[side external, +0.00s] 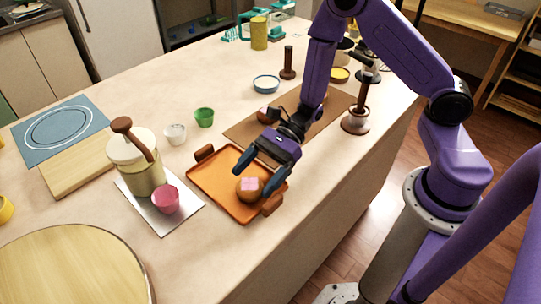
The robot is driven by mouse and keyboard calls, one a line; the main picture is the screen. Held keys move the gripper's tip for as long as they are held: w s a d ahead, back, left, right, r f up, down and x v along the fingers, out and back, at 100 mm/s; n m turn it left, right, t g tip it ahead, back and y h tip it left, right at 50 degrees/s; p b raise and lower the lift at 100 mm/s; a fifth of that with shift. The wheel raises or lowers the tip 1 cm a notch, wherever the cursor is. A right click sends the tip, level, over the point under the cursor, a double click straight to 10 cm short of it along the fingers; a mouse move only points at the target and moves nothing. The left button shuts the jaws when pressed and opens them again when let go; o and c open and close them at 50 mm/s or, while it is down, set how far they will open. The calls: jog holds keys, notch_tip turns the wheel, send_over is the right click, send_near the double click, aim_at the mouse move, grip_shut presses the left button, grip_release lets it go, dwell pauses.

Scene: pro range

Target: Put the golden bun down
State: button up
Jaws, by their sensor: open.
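A golden-brown bun (250,194) with a pink patch on top rests on the orange tray (219,181), near its front right side. My gripper (253,180) is open just above and around the bun, with one dark finger to its left and one to its right. I cannot tell whether either finger touches the bun. Another brown round thing (264,114) lies on the brown mat (240,131) behind my gripper, partly hidden by my wrist.
A cream jar (147,178) and a pink cup (166,200) stand left of the tray. Green (204,117) and white (175,133) cups stand behind it. A round wooden board (75,268) lies front left. The counter's front edge is close to the tray.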

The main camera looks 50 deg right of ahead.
jog(key=v, duration=1.1)
jog(key=shift+d, duration=0.2)
jog(key=s+a+r+n+g+h, duration=0.1)
jog(key=s+r+n+g+h, duration=0.15)
jog(key=s+n, duration=0.45)
jog(key=s+a+r+n+g+h, duration=0.2)
jog(key=s+n+g+h, duration=0.15)
jog(key=s+n, duration=0.3)
jog(key=s+d+r+n+t+h, duration=0.3)
jog(key=d+n+t+h, duration=0.3)
jog(key=n, duration=1.1)
jog(key=shift+s+d+r+h, duration=0.25)
jog(key=shift+s+d+h, duration=0.1)
jog(key=shift+s+h, duration=0.2)
